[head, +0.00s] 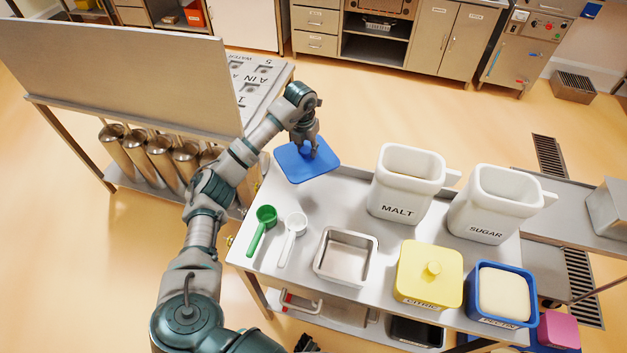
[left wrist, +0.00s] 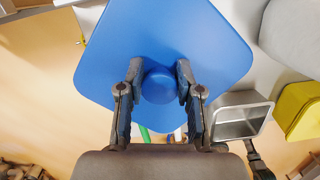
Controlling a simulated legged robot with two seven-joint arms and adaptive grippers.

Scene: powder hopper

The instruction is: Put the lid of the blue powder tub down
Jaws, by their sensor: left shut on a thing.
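The blue lid (head: 306,164) is a flat square with rounded corners and a round knob. My left gripper (head: 307,150) is shut on its knob, at the far left corner of the steel table. In the left wrist view the two fingers (left wrist: 157,85) sit on either side of the knob, and the lid (left wrist: 160,30) fills the upper middle. I cannot tell whether the lid touches the table top. The blue tub (head: 502,293) labelled PECTIN stands open at the table's front right, with pale powder in it.
On the table (head: 300,290) are a green scoop (head: 263,228), a white scoop (head: 292,238), an empty metal pan (head: 346,256), a lidded yellow tub (head: 429,274), and white MALT (head: 404,184) and SUGAR (head: 492,205) containers. A board (head: 130,75) stands at the left.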

